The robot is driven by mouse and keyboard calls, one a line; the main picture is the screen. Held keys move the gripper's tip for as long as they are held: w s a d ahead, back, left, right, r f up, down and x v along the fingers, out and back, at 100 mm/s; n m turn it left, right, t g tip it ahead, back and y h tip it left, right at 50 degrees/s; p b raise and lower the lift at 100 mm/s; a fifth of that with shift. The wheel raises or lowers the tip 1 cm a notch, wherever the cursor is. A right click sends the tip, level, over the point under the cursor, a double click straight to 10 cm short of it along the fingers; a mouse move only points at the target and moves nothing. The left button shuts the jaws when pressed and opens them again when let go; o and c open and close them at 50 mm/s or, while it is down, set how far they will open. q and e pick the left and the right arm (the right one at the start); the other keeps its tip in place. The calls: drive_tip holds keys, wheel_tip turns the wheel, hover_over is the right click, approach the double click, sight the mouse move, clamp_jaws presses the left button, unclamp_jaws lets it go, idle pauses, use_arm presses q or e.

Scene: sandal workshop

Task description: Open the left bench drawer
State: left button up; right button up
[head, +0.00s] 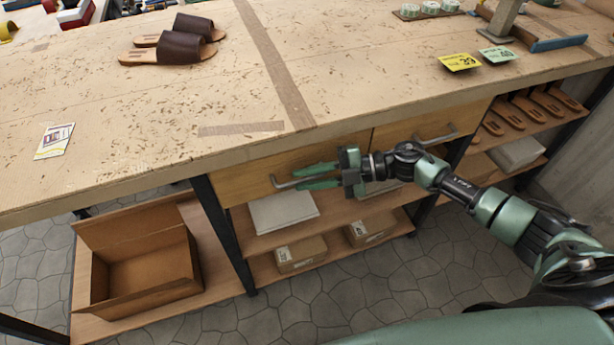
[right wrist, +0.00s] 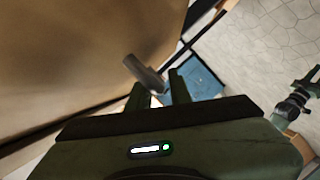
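The left bench drawer (head: 241,183) has a light wood front set under the bench top, and it looks closed. Its grey bar handle (head: 284,184) sticks out from the front and is partly hidden by my right gripper's fingers. My right gripper (head: 299,178) is at this handle, its green fingers pointing left. In the right wrist view the two fingers (right wrist: 159,88) are apart, with the grey handle (right wrist: 146,74) at their tips, seemingly between them. I cannot tell whether they touch it. My left gripper is not in view.
A second drawer with its handle (head: 437,137) is to the right. Below are shelves with a pale box (head: 283,212) and cartons (head: 300,254). An open cardboard box (head: 150,270) stands at lower left. Brown sandals (head: 180,48) lie on the bench top (head: 180,100). Tiled floor in front is clear.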

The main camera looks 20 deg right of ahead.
clamp_jaws()
idle(1.3)
